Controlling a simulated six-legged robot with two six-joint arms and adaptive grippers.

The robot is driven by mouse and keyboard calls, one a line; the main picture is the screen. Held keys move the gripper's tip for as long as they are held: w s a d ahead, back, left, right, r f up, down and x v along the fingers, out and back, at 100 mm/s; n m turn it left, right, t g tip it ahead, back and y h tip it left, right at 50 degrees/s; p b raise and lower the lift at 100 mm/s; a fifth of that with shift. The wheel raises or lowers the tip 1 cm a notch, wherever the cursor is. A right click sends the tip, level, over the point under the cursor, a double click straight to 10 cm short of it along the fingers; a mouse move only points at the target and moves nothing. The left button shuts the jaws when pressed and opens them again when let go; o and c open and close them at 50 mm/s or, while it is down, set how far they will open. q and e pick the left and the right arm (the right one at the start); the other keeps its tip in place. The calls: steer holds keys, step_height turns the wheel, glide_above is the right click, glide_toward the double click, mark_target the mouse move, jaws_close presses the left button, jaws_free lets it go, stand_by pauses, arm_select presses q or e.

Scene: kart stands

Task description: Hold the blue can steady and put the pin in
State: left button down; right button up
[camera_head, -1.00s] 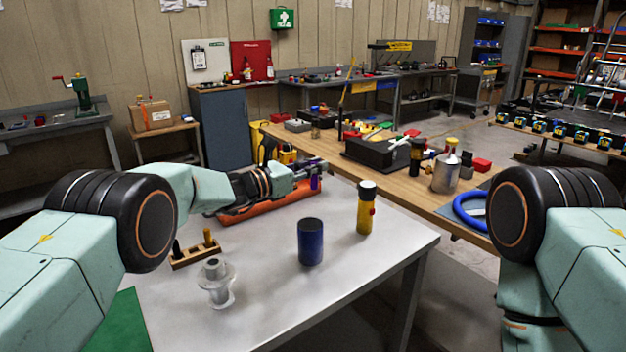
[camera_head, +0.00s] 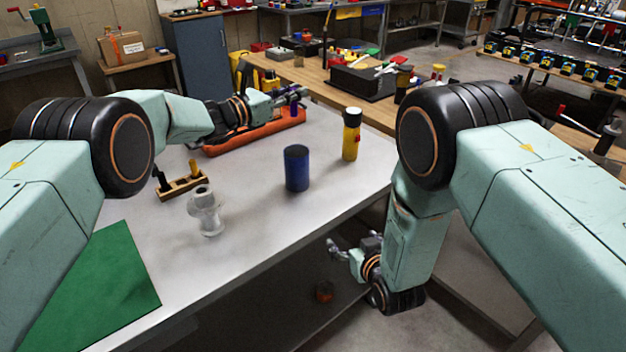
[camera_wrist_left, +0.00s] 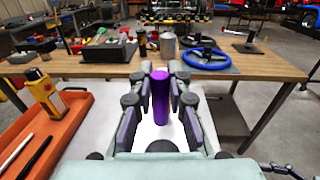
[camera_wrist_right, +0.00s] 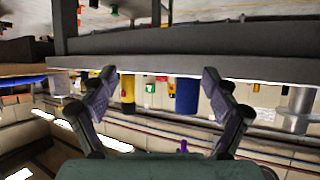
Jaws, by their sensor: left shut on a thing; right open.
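The blue can (camera_head: 297,168) stands upright on the grey table. It shows upside down in the right wrist view (camera_wrist_right: 187,96). My left gripper (camera_head: 283,98) is shut on an upright purple cylinder (camera_wrist_left: 160,98), beyond the blue can near the orange tray. I cannot tell whether this cylinder is the pin. A wooden rack (camera_head: 182,189) at the table's left holds a black peg (camera_head: 161,180) and a yellow peg (camera_head: 194,168). My right gripper (camera_head: 343,246) is open and empty, low beside the table's near right edge, apart from the can.
An orange tray (camera_head: 255,137) lies at the table's back. A green mat (camera_head: 95,285) covers the near left. The table front (camera_head: 262,220) is bare.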

arm_select(q)
steer(key=shift+w+d+f, duration=0.1)
steer(key=shift+d, duration=0.15)
arm_select(e)
steer(key=w+a+r+t+y, duration=0.2)
steer(key=w+a+r, duration=0.2)
steer(key=w+r, duration=0.15)
arm_select(q)
steer(key=shift+a, duration=0.3)
arm_select(e)
steer(key=n+t+y, duration=0.1)
steer(key=t, duration=0.2)
glide_toward(301, 159)
arm_select(q)
steer(key=shift+d, duration=0.2)
steer(key=shift+a, duration=0.15)
arm_select(e)
steer(key=x, duration=0.6)
steer(key=shift+w+a, duration=0.2)
steer(key=shift+w, duration=0.15)
arm_select(q)
steer(key=shift+d, duration=0.2)
arm_select(e)
steer(key=shift+x, duration=1.55)
arm_select(q)
steer(key=shift+a, duration=0.15)
arm_select(e)
steer(key=shift+x, duration=0.9)
steer(key=shift+w, duration=0.55)
steer(key=shift+a, duration=0.15)
